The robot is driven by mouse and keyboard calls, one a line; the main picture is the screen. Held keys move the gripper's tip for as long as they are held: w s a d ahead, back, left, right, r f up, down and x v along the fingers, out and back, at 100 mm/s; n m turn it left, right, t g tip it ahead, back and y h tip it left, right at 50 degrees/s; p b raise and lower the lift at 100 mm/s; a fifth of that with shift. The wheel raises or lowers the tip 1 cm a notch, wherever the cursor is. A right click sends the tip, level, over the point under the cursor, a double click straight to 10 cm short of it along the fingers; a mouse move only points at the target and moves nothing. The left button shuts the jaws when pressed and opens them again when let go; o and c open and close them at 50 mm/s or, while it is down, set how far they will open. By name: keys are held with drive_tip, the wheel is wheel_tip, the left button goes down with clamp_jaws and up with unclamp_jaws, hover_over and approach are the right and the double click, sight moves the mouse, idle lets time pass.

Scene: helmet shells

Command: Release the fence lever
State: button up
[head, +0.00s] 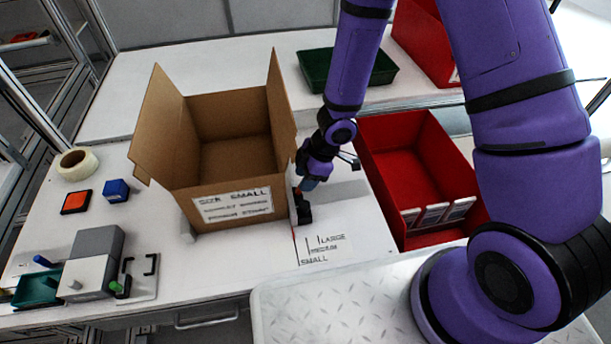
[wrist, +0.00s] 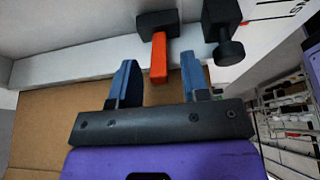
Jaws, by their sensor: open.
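The fence lever (wrist: 158,62) is a short orange bar hanging from a black block (wrist: 157,22) on the pale fence (wrist: 85,62) in the wrist view. A black knob (wrist: 226,46) sits to its right. My gripper (wrist: 160,66) is open, with one blue finger on each side of the lever in the picture; gaps show on both sides, and I cannot tell the depth. In the head view my gripper (head: 308,183) points down at the right side of the cardboard box (head: 232,210), above a black clamp part (head: 303,212); the lever is mostly hidden there.
The open box stands close left of my gripper. A red bin (head: 455,228) is to the right and a green tray (head: 315,72) behind. Size marks (head: 325,248) lie on clear white table in front. Tape (head: 77,164) and a grey fixture (head: 92,262) are left.

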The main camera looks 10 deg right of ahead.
clamp_jaws()
drive_tip(key=shift+a+r+h, duration=0.15)
drive_tip(key=shift+a+h, duration=0.25)
drive_tip(key=shift+h, duration=0.4)
unclamp_jaws()
drive_tip(key=shift+r, duration=0.15)
drive_tip(key=v, duration=1)
drive_tip(key=shift+r, duration=0.2)
drive_tip(key=shift+d, duration=0.1)
idle(0.4)
